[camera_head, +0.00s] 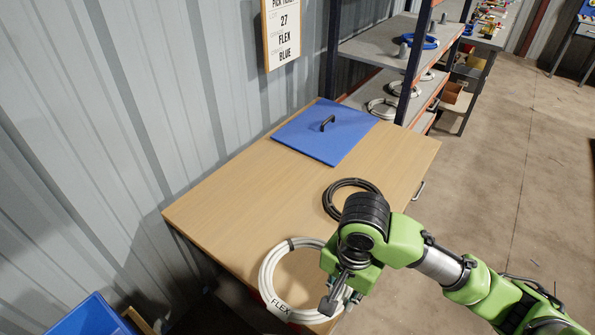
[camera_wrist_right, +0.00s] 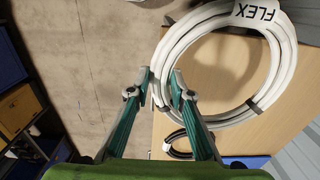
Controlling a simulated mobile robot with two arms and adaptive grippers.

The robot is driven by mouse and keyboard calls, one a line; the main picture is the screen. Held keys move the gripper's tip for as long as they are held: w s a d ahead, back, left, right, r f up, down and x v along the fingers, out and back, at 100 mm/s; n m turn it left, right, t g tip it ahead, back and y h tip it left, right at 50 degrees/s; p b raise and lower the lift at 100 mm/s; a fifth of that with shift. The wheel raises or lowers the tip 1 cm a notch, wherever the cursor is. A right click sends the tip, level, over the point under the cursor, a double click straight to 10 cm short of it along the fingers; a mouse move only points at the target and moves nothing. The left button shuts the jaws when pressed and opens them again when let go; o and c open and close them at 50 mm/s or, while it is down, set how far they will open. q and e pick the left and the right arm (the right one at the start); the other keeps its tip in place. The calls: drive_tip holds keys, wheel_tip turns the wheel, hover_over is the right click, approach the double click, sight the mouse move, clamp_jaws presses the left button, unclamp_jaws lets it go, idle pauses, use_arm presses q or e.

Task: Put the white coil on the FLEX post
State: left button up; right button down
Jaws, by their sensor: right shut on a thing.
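The white coil (camera_head: 268,272), tied with dark bands and tagged FLEX, is at the front edge of the wooden table in the head view. My right gripper (camera_head: 335,300) is at its right side. In the right wrist view, the fingers of my right gripper (camera_wrist_right: 162,77) are closed on the near side of the white coil (camera_wrist_right: 288,50). I cannot tell whether the coil touches the table. Grey posts (camera_head: 403,50) stand on the shelf rack at the back; I cannot read which is FLEX. My left gripper is not in view.
A black coil (camera_head: 331,193) lies on the wooden table (camera_head: 220,200), partly behind my right arm. A blue panel with a black handle (camera_head: 300,132) lies at the table's far end. The rack holds a blue coil (camera_head: 430,44) and pale coils (camera_head: 378,110). A blue bin (camera_head: 85,318) stands lower left.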

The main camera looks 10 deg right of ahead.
drive_tip(key=shift+w+d+f+b, duration=0.2)
drive_tip(key=shift+w+f, duration=0.15)
drive_tip(key=shift+w, duration=0.2)
drive_tip(key=shift+w+d+f+b, duration=0.1)
drive_tip(key=shift+w+f+b, duration=0.15)
drive_tip(key=shift+w, duration=0.3)
drive_tip(key=w, duration=0.1)
drive_tip(key=w+d+f+p, duration=0.1)
drive_tip(key=w, duration=0.1)
drive_tip(key=w+d+f, duration=0.1)
drive_tip(key=w, duration=0.1)
drive_tip(key=shift+w, duration=0.1)
drive_tip(key=w+f, duration=0.2)
drive_tip(key=w+d+f+p, duration=0.1)
drive_tip(key=w+f, duration=0.1)
drive_tip(key=f, duration=0.1)
drive_tip(key=shift+w+d, duration=0.2)
drive_tip(key=shift+w, duration=0.05)
drive_tip(key=shift+w+d+f, duration=0.15)
drive_tip(key=shift+w+f, duration=0.4)
drive_tip(key=shift+f, duration=0.15)
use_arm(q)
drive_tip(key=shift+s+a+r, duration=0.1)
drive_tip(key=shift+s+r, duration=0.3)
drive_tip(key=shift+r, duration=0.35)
use_arm(e)
drive_tip(key=shift+f, duration=1.65)
drive_tip(key=c, duration=1.8)
unclamp_jaws()
drive_tip(key=shift+f, duration=0.15)
